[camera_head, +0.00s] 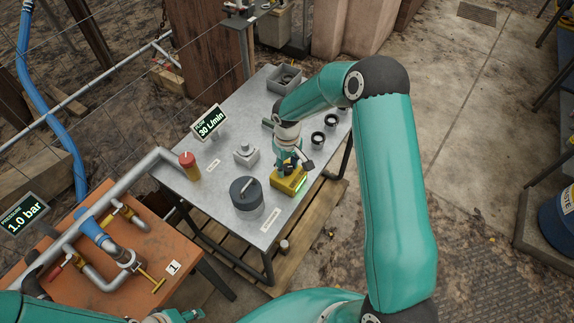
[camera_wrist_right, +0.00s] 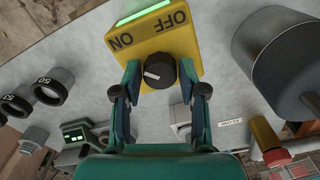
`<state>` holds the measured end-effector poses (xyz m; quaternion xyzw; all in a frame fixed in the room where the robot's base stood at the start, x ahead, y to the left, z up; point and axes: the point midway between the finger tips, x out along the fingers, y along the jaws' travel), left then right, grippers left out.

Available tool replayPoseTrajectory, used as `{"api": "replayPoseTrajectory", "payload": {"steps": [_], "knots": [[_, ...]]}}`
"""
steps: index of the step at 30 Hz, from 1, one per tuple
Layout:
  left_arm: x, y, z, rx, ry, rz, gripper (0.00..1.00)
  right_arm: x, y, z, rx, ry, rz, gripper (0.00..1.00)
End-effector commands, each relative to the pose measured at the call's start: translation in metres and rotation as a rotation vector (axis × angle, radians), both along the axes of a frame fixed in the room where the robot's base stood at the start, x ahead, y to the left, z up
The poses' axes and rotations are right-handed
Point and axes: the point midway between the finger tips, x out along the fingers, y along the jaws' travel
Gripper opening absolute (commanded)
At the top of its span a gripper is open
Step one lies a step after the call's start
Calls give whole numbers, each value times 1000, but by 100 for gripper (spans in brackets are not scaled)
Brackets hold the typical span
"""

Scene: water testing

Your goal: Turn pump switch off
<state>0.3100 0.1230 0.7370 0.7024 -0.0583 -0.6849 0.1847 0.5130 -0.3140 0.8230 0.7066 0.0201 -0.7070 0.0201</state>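The pump switch is a yellow box (camera_head: 288,180) on the grey metal table, with a lit green strip. In the right wrist view, the box (camera_wrist_right: 182,40) carries OFF and ON labels and a black knob (camera_wrist_right: 160,70). The knob's white mark points left in that view, on the ON side. My right gripper (camera_wrist_right: 160,76) is open, its fingers on either side of the knob with small gaps visible; contact is unclear. In the head view, my right gripper (camera_head: 291,164) is over the box and hides the knob.
Around the switch stand a dark lidded pot (camera_head: 247,198), a red-topped yellow post (camera_head: 189,166), a grey block (camera_head: 245,153) and black rings (camera_head: 318,138). A flow display (camera_head: 209,122) reads 30 L/min; a pressure display (camera_head: 24,213) reads 1.0 bar. An orange pipe table (camera_head: 130,285) is at lower left.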

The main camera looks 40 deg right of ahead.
Motion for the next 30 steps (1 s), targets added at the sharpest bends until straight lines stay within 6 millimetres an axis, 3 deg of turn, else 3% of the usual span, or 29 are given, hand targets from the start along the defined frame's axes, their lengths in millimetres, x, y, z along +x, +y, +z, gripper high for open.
{"api": "replayPoseTrajectory", "payload": {"steps": [1, 6, 17, 30], "knots": [[0, 0, 0, 0, 0, 0, 40, 0, 0, 0, 0, 0, 0, 28], [0, 0, 0, 0, 0, 0, 40, 0, 0, 0, 0, 0, 0, 0], [0, 0, -11, 0, 0, 0, 40, 0, 0, -2, 0, -2, -46, 0], [0, 0, -65, 0, 0, 0, 40, 1, 0, -6, 0, -4, -349, 0]]}}
